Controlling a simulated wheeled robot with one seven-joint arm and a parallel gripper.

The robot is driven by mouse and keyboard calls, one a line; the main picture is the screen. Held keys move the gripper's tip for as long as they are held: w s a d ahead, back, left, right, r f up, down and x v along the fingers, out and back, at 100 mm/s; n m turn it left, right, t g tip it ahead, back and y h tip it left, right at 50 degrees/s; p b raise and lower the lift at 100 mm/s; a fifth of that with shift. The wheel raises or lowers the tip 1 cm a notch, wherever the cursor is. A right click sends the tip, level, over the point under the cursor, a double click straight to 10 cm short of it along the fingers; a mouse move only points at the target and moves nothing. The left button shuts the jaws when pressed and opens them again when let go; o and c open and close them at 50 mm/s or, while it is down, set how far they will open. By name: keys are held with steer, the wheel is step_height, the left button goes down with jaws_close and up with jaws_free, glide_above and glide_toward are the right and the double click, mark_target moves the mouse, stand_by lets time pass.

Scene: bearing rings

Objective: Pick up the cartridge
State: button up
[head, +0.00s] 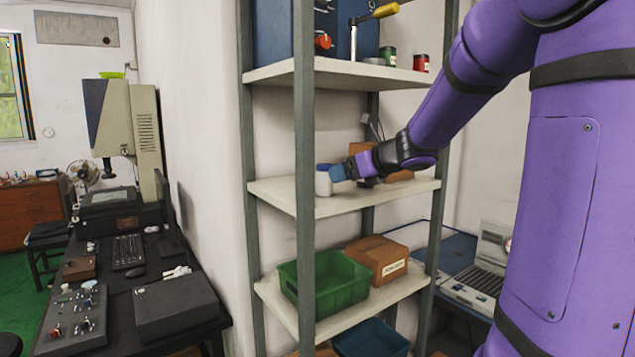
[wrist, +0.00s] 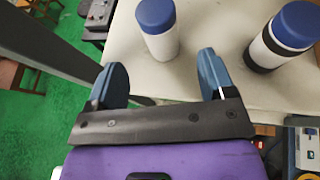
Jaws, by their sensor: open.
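Two white cylinders with blue caps, either of which may be the cartridge, stand upright on the middle shelf. In the wrist view the plain cylinder (wrist: 162,40) is ahead of my gripper (wrist: 162,76), lined up with the gap between the fingers and just beyond their tips. The second cylinder (wrist: 268,55), with black bands, stands to the right, outside the fingers. My gripper is open and empty. In the head view one capped cylinder (head: 323,182) shows at the left of my gripper (head: 338,172); the other cannot be made out there.
The middle shelf (head: 300,195) has a grey post (head: 305,130) at its front left. Brown boxes (head: 398,176) are behind my gripper. The shelf below holds a green bin (head: 320,285) and a cardboard box (head: 378,258).

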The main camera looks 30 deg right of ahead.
mark_target(324, 176)
steer(key=x, duration=0.5)
steer(key=r+x, duration=0.1)
steer(key=x, duration=0.2)
steer(key=shift+w, duration=0.2)
steer(key=c, duration=1)
